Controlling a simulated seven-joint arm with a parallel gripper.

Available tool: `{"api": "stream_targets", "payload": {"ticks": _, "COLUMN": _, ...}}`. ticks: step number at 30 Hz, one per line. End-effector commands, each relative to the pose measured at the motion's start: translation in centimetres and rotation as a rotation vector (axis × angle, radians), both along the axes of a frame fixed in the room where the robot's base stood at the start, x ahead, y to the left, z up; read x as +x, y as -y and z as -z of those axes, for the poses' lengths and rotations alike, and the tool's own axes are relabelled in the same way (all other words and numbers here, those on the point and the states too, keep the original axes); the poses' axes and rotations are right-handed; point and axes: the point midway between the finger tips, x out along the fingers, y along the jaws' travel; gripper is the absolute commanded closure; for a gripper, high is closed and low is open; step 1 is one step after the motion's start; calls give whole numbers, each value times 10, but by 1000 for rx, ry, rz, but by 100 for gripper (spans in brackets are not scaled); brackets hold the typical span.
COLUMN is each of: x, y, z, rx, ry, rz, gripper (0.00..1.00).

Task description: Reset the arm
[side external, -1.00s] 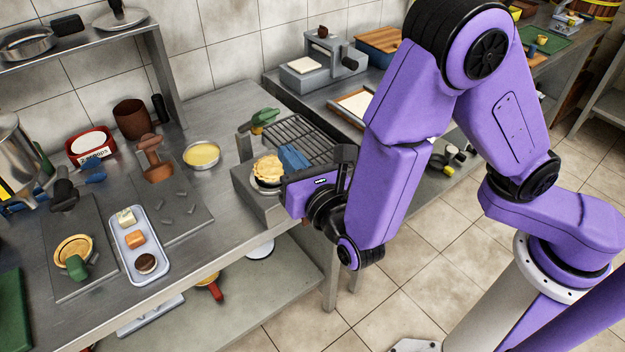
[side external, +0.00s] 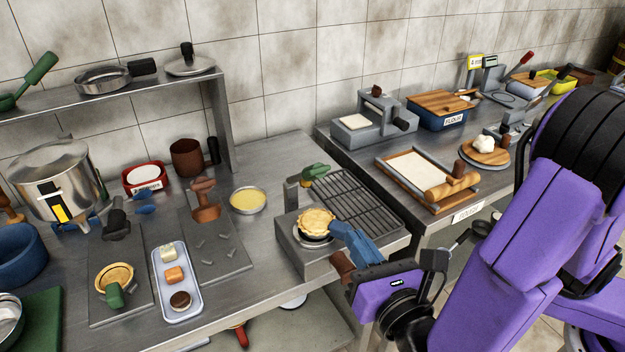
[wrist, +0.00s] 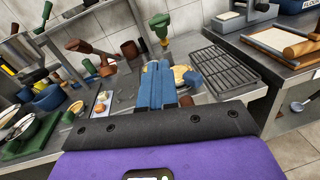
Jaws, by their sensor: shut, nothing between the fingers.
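My gripper (side external: 357,246) has blue fingers held together, with nothing between them. In the side external view it is at the front edge of the steel table, close to the grey block with the pie (side external: 316,222) and apparently in front of it. In the wrist view the blue fingers (wrist: 156,84) point away from me over the table. The pie (wrist: 183,75) shows just to their right, partly hidden by them.
A wire rack (side external: 352,205) lies behind the pie block. A pale tray (side external: 177,281) with small food pieces, a yellow-filled dish (side external: 248,200) and a steel pot (side external: 58,180) stand to the left. A second counter with a rolling pin (side external: 452,186) is at right.

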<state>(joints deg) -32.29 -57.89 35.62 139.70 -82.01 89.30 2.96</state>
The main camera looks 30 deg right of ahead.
Motion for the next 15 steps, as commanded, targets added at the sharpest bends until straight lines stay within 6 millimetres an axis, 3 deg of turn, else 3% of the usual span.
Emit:
{"api": "stream_targets", "payload": {"ticks": 9, "x": 3, "y": 7, "z": -1, "rx": 14, "ry": -9, "rz": 24, "gripper": 100}}
{"api": "stream_targets", "payload": {"ticks": 11, "x": 6, "y": 18, "z": -2, "rx": 35, "ry": -27, "rz": 67, "gripper": 100}}
{"api": "stream_targets", "payload": {"ticks": 15, "x": 15, "y": 66, "z": -4, "rx": 136, "ry": -103, "rz": 239, "gripper": 100}}
